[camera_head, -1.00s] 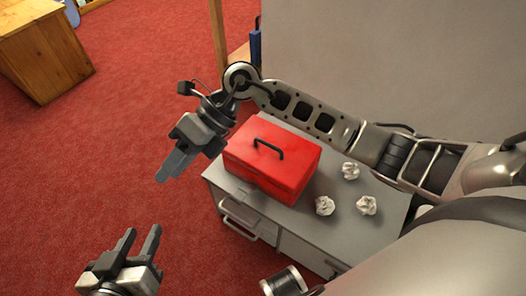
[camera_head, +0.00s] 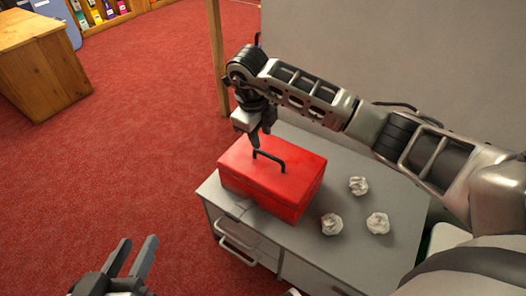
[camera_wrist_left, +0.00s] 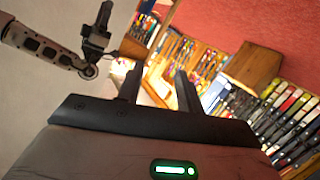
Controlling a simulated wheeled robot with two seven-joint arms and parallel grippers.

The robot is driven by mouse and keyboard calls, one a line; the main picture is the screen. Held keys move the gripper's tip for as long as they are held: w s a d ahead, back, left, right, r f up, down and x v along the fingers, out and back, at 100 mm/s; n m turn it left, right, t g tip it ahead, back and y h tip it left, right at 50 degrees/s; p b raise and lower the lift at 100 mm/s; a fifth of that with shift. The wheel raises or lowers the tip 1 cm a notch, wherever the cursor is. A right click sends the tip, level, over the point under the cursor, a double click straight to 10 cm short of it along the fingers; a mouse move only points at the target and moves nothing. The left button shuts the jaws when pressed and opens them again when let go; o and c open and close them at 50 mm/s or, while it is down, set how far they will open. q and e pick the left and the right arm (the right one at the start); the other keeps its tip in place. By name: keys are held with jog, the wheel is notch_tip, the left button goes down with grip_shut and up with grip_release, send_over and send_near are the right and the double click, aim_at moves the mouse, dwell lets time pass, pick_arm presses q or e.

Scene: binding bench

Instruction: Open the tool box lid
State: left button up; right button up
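The red tool box (camera_head: 272,178) sits on the grey cabinet top, its lid shut. A black handle (camera_head: 270,160) stands up from the lid. My right gripper (camera_head: 261,138) points down above the far left part of the lid, close behind the handle. Its two fingertips look apart with nothing between them; I cannot tell whether they touch the lid. My left gripper (camera_head: 132,256) is open and empty, left of the cabinet over the floor. Its spread fingers also show in the left wrist view (camera_wrist_left: 158,88), with my right arm at upper left.
The grey cabinet (camera_head: 350,222) has drawers with handles at its front. Several crumpled white paper balls (camera_head: 378,223) lie on top, right of the box. A wooden post (camera_head: 217,60) and a grey panel (camera_head: 350,50) stand behind.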

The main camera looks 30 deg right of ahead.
aim_at(264, 152)
jog(key=b+x, duration=0.1)
jog(key=x, duration=0.4)
jog(key=shift+f+b, duration=0.3)
jog(key=shift+f, duration=0.3)
pick_arm(q)
jog(key=shift+d+r+n+h, duration=0.3)
jog(key=shift+n+h, duration=0.1)
jog(key=shift+w+t, duration=0.1)
jog(key=shift+t, duration=0.2)
pick_arm(e)
jog(key=shift+c, duration=0.3)
pick_arm(q)
jog(key=shift+r, duration=0.15)
pick_arm(e)
jog(key=shift+d, duration=0.1)
grip_shut()
